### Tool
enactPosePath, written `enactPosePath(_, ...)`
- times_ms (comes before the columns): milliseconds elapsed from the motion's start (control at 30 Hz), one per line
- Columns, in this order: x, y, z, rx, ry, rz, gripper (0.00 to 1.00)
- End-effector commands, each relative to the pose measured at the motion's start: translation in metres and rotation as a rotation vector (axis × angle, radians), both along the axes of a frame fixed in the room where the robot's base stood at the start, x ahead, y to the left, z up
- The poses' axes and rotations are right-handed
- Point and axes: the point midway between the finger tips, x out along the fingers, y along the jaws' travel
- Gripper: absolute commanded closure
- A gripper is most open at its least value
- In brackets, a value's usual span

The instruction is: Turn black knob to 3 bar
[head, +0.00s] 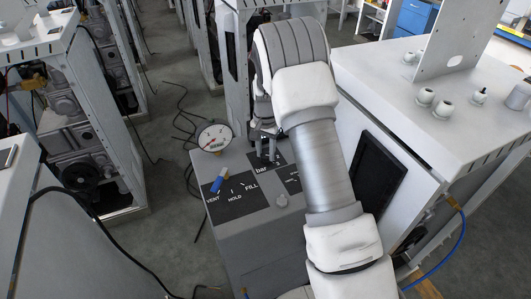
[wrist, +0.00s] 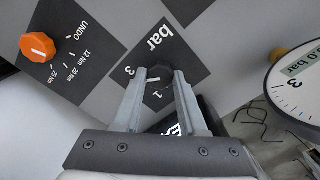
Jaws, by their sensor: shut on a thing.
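The black knob (wrist: 158,78) sits on a dark panel marked "bar" (wrist: 160,40) in the wrist view, with the numerals 3 and 1 printed beside it. My gripper (wrist: 160,77) is shut on the knob, one finger on each side. The fingers hide part of the knob's rim and scale, and I cannot tell its exact setting. In the head view my gripper (head: 265,143) reaches down to the "bar" panel (head: 262,168), and the arm and fingers hide the knob.
A round gauge (head: 215,137) with a red needle stands left of my gripper. A blue valve handle (head: 219,179) sits on the VENT/HOLD/FILL panel. An orange knob (wrist: 39,48) is on a separate torque panel. A white cabinet (head: 430,75) stands close on the right.

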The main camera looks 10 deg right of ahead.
Motion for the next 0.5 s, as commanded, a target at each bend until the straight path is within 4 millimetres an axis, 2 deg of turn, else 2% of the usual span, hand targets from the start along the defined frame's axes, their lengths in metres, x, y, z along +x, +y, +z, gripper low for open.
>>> enactPosePath(200,0.0008,-0.0001,0.0008,0.000,-0.002,-0.121,1.00)
enactPosePath(500,0.0009,0.0004,0.0010,0.000,-0.003,-0.199,1.00)
